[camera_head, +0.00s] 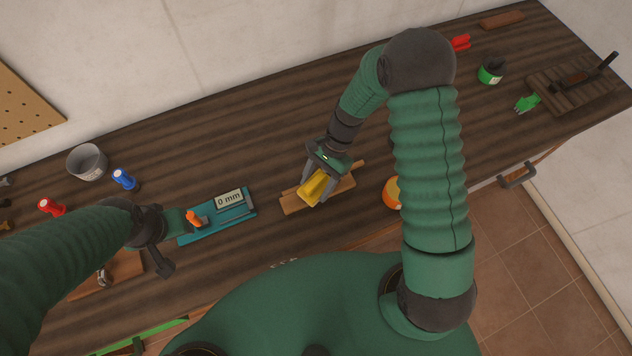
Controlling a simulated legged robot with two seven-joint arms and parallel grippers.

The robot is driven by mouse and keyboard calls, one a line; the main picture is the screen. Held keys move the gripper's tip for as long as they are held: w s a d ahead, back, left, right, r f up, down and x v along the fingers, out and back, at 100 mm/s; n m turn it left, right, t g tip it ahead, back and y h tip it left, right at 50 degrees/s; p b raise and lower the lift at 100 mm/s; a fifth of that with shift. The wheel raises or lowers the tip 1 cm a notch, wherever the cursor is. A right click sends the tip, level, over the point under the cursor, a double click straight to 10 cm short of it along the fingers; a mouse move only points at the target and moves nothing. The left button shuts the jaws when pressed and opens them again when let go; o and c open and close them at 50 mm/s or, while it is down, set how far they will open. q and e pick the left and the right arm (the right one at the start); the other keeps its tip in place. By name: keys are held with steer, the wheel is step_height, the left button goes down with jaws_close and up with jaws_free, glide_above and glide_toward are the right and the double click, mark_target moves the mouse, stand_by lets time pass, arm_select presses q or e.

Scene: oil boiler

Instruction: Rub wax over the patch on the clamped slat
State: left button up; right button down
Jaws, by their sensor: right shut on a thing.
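My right gripper (318,178) points down over a tan wooden slat (292,204) near the middle of the bench. It is shut on a yellow block (312,191), which looks like the wax. The block is over the slat; I cannot tell whether it touches. The patch cannot be made out, and the gripper and block cover part of the slat. No clamp shows clearly on this slat. My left gripper (168,245) is at the left, beside a teal tray (215,232); its fingers are too unclear to tell open from shut.
A "0 mm" display (229,199) and an orange item (194,218) are at the teal tray. A grey cup (87,162), blue (124,179) and red (50,207) items stand left. An orange round item (391,193) is partly behind my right arm. The back middle is clear.

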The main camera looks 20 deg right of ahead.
steer(key=shift+d, duration=0.25)
steer(key=shift+a+f, duration=0.2)
steer(key=shift+f, duration=0.25)
stand_by(0.3)
steer(key=shift+f, duration=0.1)
stand_by(0.6)
steer(key=shift+s, duration=0.1)
